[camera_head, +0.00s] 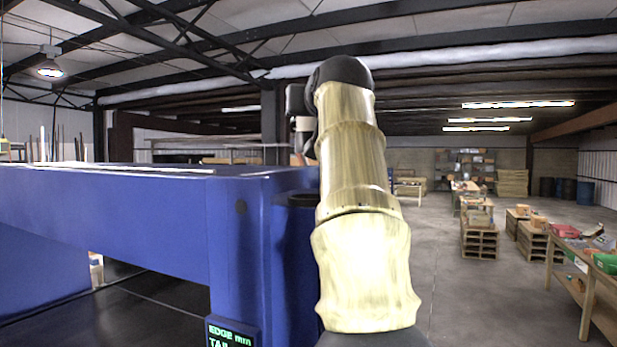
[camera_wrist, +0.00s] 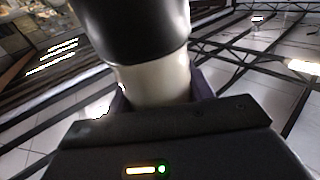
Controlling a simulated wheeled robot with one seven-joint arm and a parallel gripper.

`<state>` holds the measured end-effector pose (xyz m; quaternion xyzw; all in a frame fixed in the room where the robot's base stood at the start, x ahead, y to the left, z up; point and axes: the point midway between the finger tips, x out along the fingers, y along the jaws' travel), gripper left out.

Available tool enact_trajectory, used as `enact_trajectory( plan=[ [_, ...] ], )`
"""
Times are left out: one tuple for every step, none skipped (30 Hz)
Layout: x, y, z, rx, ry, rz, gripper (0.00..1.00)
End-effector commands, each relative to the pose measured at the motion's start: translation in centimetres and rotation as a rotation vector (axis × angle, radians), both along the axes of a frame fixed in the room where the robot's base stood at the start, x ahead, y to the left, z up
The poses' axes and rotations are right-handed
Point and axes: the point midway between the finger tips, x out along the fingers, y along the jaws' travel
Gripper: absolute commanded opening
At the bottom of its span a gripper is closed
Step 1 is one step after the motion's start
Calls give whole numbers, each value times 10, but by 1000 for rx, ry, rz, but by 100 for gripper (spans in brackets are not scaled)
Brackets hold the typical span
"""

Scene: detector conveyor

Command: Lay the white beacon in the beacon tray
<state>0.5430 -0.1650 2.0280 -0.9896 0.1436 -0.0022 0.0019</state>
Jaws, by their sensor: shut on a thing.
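In the wrist view, my gripper (camera_wrist: 160,98) is shut on the white beacon (camera_wrist: 158,79), a pale round body with a wide black part at its upper end in the picture. The fingers show only as dark edges on either side of it. In the head view, my pale arm stands upright in the middle and covers much of the scene. A small dark and white shape shows behind its upper left side; I cannot tell whether it is the gripper or the beacon. I cannot make out the beacon tray in either view.
A large blue machine frame (camera_head: 262,215) stands close at the left, beside my arm. A dark belt (camera_head: 140,305) runs under it, with a small pale thing (camera_head: 96,268) there. A green-lettered display (camera_head: 232,333) is at its foot. Workbenches and pallets stand right; open floor lies between.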

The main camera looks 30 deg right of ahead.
Motion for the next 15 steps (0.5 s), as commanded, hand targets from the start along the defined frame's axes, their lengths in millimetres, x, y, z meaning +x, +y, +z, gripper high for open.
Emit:
enact_trajectory(
  plan=[
    [0, 2, -3, 2, 0, 4, 23],
    [1, 3, -4, 3, 0, 5, 23],
    [0, 3, -6, 4, -1, 7, 23],
    [1, 4, -8, 3, 1, 8, 23],
    [1, 4, -10, 2, 0, 8, 23],
    [1, 5, -13, 2, 0, 11, 23],
    [1, 5, -15, 1, 2, 11, 23],
    [2, 6, -17, 1, 2, 12, 23],
    [2, 6, -20, 0, 3, 13, 23],
    [1, 6, -23, -1, 3, 15, 23],
    [1, 6, -26, 0, 4, 13, 23],
    [1, 5, -30, 0, 4, 11, 23],
    [1, 5, -32, 1, 3, 12, 23],
    [1, 5, -35, 0, 3, 11, 23],
    [2, 5, -39, 1, 4, 11, 23]
  ],
)
